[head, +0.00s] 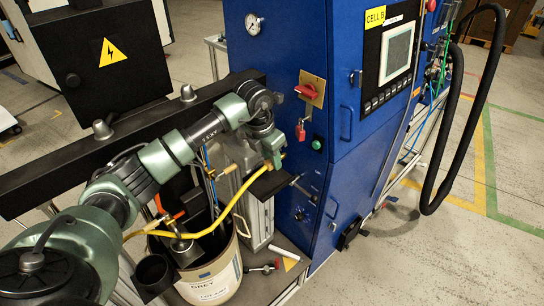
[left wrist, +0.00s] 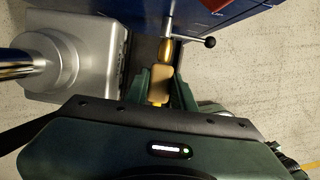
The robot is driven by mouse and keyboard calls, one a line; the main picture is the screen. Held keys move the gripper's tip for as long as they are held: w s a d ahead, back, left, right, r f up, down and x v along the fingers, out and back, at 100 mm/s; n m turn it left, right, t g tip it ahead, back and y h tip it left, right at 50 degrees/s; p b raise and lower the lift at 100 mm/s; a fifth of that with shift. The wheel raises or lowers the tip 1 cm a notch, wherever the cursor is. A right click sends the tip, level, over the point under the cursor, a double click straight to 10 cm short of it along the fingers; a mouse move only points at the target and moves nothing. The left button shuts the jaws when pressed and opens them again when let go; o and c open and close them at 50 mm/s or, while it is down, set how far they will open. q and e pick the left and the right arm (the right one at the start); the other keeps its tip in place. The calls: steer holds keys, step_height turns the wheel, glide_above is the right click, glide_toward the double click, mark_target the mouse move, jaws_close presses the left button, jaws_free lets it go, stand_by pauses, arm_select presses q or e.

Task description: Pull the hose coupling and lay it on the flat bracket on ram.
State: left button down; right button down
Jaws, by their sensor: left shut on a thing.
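My left gripper (head: 272,160) is beside the front of the blue cabinet, above the drum's right side. In the left wrist view its fingers (left wrist: 158,92) are shut on a tan, brass-coloured hose coupling (left wrist: 158,84). The coupling lines up with a brass fitting (left wrist: 166,52) and a metal stub; whether they are joined I cannot tell. The yellow hose (head: 226,212) rises from the drum towards this gripper. A flat black plate (head: 271,183), perhaps the flat bracket, lies just below the gripper. My right gripper is not in view.
A lever with a black ball (left wrist: 210,42) sticks out near the fitting. A silver housing (left wrist: 85,60) stands close left of the fingers. The open drum (head: 217,285) holds hoses and fittings. Red switches (head: 300,132) are on the cabinet. The floor right of the cabinet is mostly clear.

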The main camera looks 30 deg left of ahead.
mark_target(272, 168)
arm_select(q)
steer(key=shift+s+b+x, duration=0.2)
steer(key=shift+b+x, duration=0.3)
steer(key=shift+x, duration=0.4)
steer(key=shift+s+b+x, duration=0.2)
steer(key=shift+b+x, duration=0.3)
steer(key=shift+x, duration=0.45)
steer(key=shift+a+f+b, duration=0.15)
steer(key=shift+f+b, duration=1.2)
steer(key=shift+f, duration=0.5)
steer(key=c, duration=1.2)
jaws_free()
steer(key=shift+c, duration=0.2)
steer(key=shift+o, duration=0.7)
steer(key=shift+f, duration=0.1)
